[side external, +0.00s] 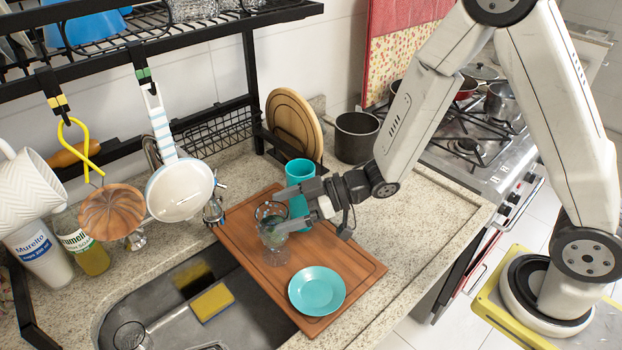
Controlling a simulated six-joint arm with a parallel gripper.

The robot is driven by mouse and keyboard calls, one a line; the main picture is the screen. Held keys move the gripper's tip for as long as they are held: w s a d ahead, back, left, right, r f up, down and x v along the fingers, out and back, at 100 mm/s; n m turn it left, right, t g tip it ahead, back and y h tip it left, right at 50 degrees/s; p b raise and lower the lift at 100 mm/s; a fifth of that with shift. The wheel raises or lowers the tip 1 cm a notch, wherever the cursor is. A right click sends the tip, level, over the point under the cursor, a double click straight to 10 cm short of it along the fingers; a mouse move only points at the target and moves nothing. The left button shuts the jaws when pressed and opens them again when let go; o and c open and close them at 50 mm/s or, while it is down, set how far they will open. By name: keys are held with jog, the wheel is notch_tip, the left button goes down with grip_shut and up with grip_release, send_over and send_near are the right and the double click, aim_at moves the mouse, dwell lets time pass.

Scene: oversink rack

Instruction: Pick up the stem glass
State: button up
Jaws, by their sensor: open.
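A clear glass (272,240), which looks like the stem glass, stands upright on the wooden cutting board (345,258). Its stem is hard to make out through the transparent glass. My gripper (279,210) is open and reaches in from the right, with its fingertips at the upper part of the glass, one on the far side and one on the near side. I cannot tell whether either finger touches it. Part of the rim area is hidden by the fingers.
A turquoise cup (299,176) stands close behind my gripper. A turquoise plate (317,291) lies at the board's front. A pan (180,192) hangs from the rack (215,98).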

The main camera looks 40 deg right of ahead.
jog(key=shift+x, duration=1.45)
grip_shut()
